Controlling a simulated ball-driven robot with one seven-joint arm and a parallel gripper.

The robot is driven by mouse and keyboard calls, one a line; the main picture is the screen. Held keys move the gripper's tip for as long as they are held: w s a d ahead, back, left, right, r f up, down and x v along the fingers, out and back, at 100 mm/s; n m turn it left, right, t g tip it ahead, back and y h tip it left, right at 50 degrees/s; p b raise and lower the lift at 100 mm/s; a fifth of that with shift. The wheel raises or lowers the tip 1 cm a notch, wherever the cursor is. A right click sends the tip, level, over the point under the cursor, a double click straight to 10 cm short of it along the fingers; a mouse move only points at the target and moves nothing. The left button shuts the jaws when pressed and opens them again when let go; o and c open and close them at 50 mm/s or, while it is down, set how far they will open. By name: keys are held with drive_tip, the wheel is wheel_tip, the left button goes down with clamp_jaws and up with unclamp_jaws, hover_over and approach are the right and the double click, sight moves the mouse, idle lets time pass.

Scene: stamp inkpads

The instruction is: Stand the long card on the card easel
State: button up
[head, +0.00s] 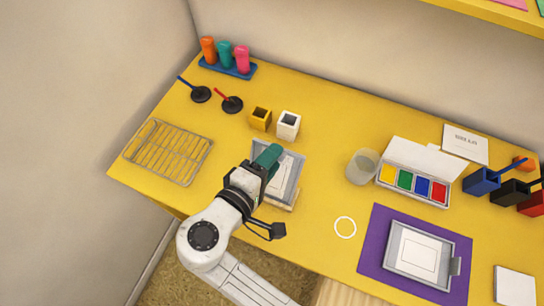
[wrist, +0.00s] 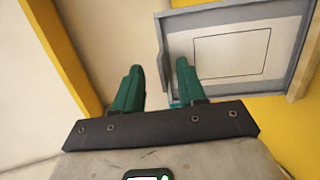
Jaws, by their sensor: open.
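My gripper (head: 268,156) is over the left part of the grey tray (head: 294,170), and nothing shows held. In the wrist view its two green fingers (wrist: 156,72) are apart and empty, left of the tray's grey frame (wrist: 163,55). The tray holds a white card with a printed rectangle (wrist: 232,52). A lettered white card (head: 465,144) is at the back right; I cannot tell what supports it. A plain white card or stack (head: 515,287) lies at the front right. I cannot tell for sure which is the long card, or pick out the easel.
A wire rack (head: 168,152) lies at the left. Yellow (head: 260,119) and white (head: 288,126) holders stand behind my gripper.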

drive_tip(key=v, duration=1)
drive_tip(key=shift+b, duration=0.45)
